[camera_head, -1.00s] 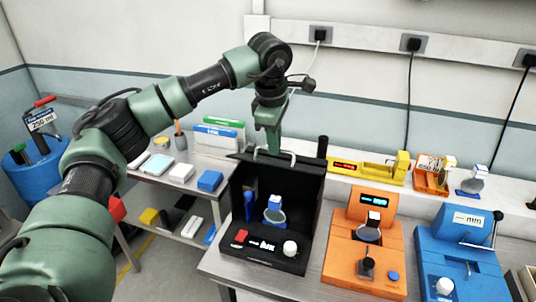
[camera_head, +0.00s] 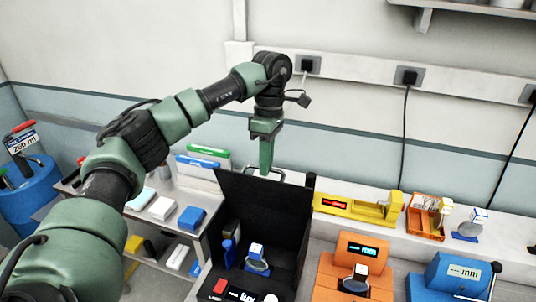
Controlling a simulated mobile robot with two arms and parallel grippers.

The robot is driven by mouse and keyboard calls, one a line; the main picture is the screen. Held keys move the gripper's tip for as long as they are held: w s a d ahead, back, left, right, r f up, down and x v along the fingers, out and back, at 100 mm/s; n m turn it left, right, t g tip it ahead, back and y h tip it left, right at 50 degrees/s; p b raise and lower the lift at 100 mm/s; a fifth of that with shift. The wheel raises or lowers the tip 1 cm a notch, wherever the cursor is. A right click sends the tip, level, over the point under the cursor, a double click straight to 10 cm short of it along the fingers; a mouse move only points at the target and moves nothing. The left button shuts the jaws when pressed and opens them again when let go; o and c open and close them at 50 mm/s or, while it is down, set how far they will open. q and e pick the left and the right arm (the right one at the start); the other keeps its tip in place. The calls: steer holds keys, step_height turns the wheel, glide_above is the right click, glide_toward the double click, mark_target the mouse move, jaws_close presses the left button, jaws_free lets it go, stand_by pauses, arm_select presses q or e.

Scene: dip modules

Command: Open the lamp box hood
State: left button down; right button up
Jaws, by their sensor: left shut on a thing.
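The lamp box is black and open at the front, with its inside in view above the red-buttoned front panel (camera_head: 220,286). Its black hood (camera_head: 262,203) is a flat panel along the top, tilted up, with a pale metal handle (camera_head: 291,174) at its upper edge. My left gripper (camera_head: 266,170) comes down from above and is shut at this handle; its fingertips are partly hidden by the hood's edge. Inside the box are a blue bottle (camera_head: 229,252) and a small blue-based round lens stand (camera_head: 257,262). My right gripper is not in view.
An orange device (camera_head: 358,262) and a blue device (camera_head: 450,280) stand right of the box. A yellow instrument (camera_head: 352,208) and an orange rack (camera_head: 425,216) stand behind. A side table (camera_head: 150,190) with small boxes is on the left. The wall is close behind.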

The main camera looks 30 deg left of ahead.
arm_select(q)
steer(key=shift+f, duration=0.3)
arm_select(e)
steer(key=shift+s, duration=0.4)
arm_select(q)
steer(key=c, duration=1.5)
jaws_free()
steer(key=shift+w+a+r, duration=0.15)
steer(key=shift+w, duration=0.1)
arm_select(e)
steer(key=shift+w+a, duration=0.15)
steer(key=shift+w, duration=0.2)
arm_select(q)
steer(key=r, duration=0.2)
steer(key=w+r, duration=0.1)
steer(key=r, duration=0.4)
steer(key=shift+w+a+r, duration=0.2)
steer(key=shift+w, duration=0.05)
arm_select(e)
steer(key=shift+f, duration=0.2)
